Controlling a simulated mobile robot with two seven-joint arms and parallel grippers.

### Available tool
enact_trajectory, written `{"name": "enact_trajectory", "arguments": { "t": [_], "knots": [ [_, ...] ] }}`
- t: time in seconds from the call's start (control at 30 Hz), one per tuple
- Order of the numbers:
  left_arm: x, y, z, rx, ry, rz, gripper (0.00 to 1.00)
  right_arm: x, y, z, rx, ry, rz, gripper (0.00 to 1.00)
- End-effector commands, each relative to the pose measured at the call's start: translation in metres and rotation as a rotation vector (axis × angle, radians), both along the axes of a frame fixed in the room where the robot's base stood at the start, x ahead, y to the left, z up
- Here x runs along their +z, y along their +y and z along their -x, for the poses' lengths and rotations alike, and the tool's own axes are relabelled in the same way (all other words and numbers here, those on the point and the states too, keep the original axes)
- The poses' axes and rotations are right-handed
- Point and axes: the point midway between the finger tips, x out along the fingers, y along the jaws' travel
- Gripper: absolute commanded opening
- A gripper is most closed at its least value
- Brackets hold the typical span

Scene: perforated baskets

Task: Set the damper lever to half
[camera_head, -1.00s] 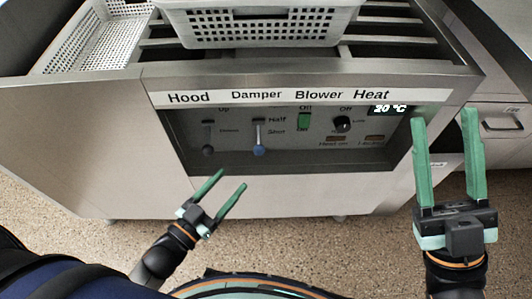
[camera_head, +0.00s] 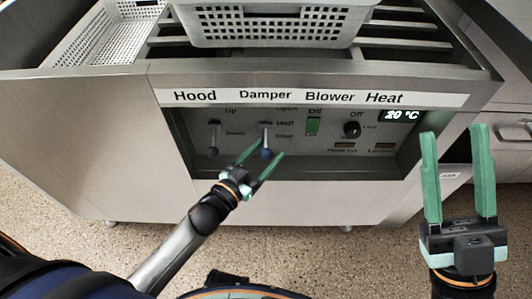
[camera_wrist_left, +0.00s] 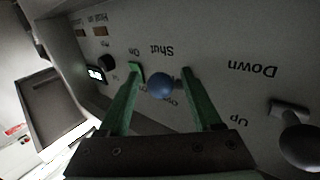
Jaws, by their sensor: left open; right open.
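The damper lever's blue knob (camera_head: 266,154) is under the Damper label on the recessed panel. In the left wrist view the blue knob (camera_wrist_left: 161,87) sits between the two open fingers (camera_wrist_left: 161,72), with a gap visible on each side. My right gripper (camera_head: 455,130) is open and empty, at the right in front of the cabinet.
The hood lever (camera_head: 213,152) is left of the damper lever. The green blower switch (camera_head: 313,126), dark heat knob (camera_head: 352,129) and 20 °C display (camera_head: 402,115) are to the right. A perforated basket (camera_head: 270,28) stands on the cabinet top above.

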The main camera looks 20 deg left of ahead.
Motion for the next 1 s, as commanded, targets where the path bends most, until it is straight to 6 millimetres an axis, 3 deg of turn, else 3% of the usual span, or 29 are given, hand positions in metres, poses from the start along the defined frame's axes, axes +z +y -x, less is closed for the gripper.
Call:
{"name": "enact_trajectory", "arguments": {
  "t": [0.27, 0.83, 1.0],
  "knots": [
    [0.0001, -0.0006, -0.0012, 0.000, 0.000, 0.000, 0.66, -0.0003, 0.0005, 0.0001, 0.002, 0.001, 0.000, 0.50],
    [0.0004, -0.0012, -0.0007, -0.002, -0.001, 0.000, 0.02, -0.0004, 0.0012, 0.0002, 0.004, 0.001, 0.002, 0.50],
    [0.0008, -0.0016, -0.0005, -0.003, -0.002, 0.000, 0.00, -0.0003, 0.0012, 0.0003, 0.004, 0.001, 0.002, 0.50]
  ]
}}
